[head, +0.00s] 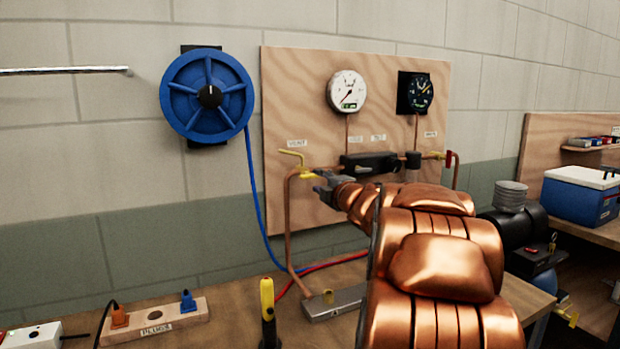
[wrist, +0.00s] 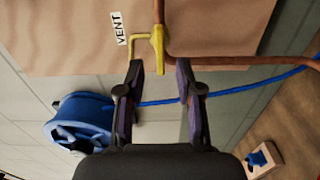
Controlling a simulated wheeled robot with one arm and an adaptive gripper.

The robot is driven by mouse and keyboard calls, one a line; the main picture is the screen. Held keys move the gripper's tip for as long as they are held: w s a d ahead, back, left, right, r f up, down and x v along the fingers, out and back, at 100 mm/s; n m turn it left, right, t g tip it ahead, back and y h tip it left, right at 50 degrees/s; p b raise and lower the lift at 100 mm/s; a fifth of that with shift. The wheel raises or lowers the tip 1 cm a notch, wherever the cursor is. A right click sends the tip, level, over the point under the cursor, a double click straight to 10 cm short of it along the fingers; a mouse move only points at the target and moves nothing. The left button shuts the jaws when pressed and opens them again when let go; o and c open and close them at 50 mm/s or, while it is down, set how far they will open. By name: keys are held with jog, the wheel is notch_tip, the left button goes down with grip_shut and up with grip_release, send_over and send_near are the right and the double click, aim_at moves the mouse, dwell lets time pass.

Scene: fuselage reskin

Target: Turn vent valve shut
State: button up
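The vent valve (head: 292,156) is a yellow bent lever with a yellow body on the copper pipe, under the VENT label at the left of the plywood panel. In the wrist view the yellow valve (wrist: 157,45) is just ahead of my gripper (wrist: 159,70). Its yellow end reaches between the two fingertips, with gaps visible at both sides. The bent arm of the lever points left toward the VENT label (wrist: 118,28). My gripper (head: 321,186) is open in the head view too, beside the valve; my copper-coloured arm hides part of the panel behind it.
The plywood panel (head: 290,90) carries a white gauge (head: 347,91), a dark gauge (head: 415,92) and a black regulator block (head: 368,163). A blue hose reel (head: 207,95) is on the wall at left. A yellow-and-black tool (head: 267,310) stands upright on the bench.

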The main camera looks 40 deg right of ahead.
aim_at(313, 177)
jog(key=shift+x, duration=3)
grip_shut()
